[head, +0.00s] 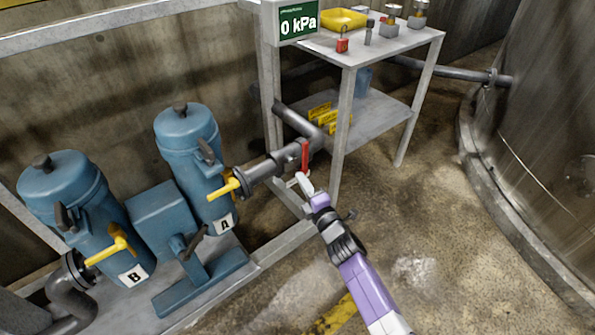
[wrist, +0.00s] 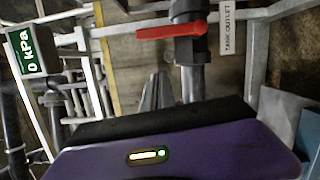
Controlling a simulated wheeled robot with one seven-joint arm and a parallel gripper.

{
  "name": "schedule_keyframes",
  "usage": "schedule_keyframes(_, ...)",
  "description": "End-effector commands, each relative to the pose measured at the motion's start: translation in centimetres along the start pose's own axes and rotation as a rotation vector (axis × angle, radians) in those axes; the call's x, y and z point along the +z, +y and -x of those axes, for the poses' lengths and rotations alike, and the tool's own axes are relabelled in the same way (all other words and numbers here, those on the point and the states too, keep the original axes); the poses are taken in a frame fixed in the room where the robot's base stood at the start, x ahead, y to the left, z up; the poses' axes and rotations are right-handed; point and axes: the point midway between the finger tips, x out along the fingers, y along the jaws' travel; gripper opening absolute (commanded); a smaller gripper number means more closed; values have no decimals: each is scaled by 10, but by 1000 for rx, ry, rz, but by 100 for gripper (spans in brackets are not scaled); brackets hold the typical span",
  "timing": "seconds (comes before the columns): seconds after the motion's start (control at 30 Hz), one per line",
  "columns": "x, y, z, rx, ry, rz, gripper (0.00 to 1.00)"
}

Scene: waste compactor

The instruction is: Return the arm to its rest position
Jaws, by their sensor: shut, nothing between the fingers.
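My gripper (head: 305,183) is shut and empty. In the head view its pale fingertips are just below the red valve handle (head: 305,157) on the pipe; I cannot tell whether they touch. My purple arm reaches up from the lower right. In the wrist view the grey fingers (wrist: 157,92) point toward the pipe, below and left of the red handle (wrist: 172,31), with a visible gap. The handle lies across the picture there, beside a tag reading TANK OUTLET (wrist: 229,54).
Blue canister A (head: 190,150) and blue canister B (head: 65,195), with yellow handles, stand at left. A metal table (head: 405,45) holds small items and a yellow tray (head: 344,19). A display (head: 298,22) reads 0 kPa. A large tank (head: 550,130) stands right. Floor between is open.

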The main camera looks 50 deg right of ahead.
Motion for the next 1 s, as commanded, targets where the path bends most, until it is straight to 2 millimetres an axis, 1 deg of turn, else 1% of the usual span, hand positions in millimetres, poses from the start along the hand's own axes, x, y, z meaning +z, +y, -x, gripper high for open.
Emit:
schedule_keyframes(0.03, 0, 0, 9, -1, 0, 1, 0)
schedule_keyframes(0.1, 0, 0, 18, -1, 0, 1, 0)
schedule_keyframes(0.23, 0, 1, 28, 0, 1, 2, 0)
schedule_keyframes(0.37, 0, 1, 32, 0, 1, 2, 0)
schedule_keyframes(0.57, 0, 1, 33, 1, 1, 0, 0)
schedule_keyframes(0.67, 0, 1, 33, 0, 1, -28, 0)
schedule_keyframes(0.77, 1, 4, 32, 6, -4, -116, 0)
schedule_keyframes(0.87, 5, 31, 31, 54, -9, -267, 0)
schedule_keyframes(0.9, 4, 39, 37, 67, -7, -339, 0)
schedule_keyframes(1.0, -5, 51, 63, 79, 12, -515, 0)
